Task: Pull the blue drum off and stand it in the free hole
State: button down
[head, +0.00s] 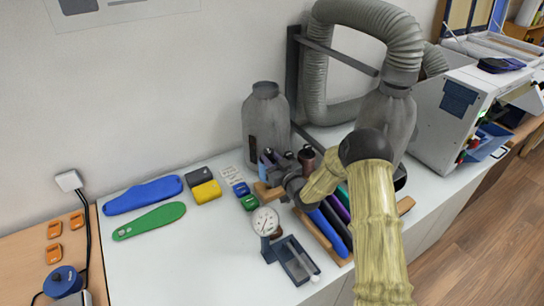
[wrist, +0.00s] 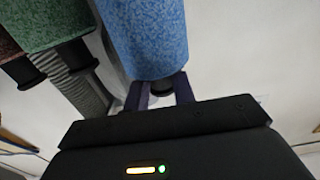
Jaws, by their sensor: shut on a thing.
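The blue drum (wrist: 150,38) is a speckled blue cylinder in the wrist view, with a dark stub at its lower end. My gripper (wrist: 160,92) has its two dark purple fingers on either side of that stub and is shut on it. In the head view my gripper (head: 274,166) is over the table beside the grey bottle-shaped housing, and a small bluish patch shows there; the drum is mostly hidden. A green drum (wrist: 50,22) and a reddish-brown drum (wrist: 8,45) are left of the blue one in the wrist view. I cannot make out the free hole.
A dial gauge (head: 265,221) stands near the front of the white table (head: 160,265). A grey housing (head: 266,120) and a thick hose (head: 312,85) are behind. Blue (head: 143,195) and green (head: 149,221) insoles lie left. A wooden rack (head: 325,240) holds coloured rolls. The table's front left is clear.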

jog(key=shift+f+b, duration=0.7)
jog(key=shift+f, duration=0.1)
jog(key=shift+b, duration=0.75)
dwell(0.4)
jog(key=shift+s, duration=0.15)
jog(key=shift+w+b, duration=0.2)
jog(key=shift+b, duration=0.15)
dwell(0.6)
jog(key=shift+s+f+b, duration=0.1)
jog(key=shift+f+b, duration=1.5)
jog(key=shift+b, duration=0.55)
dwell(1.2)
dwell(0.3)
jog(key=c, duration=0.8)
grip_release()
jog(key=shift+c, duration=0.2)
jog(key=shift+f, duration=0.1)
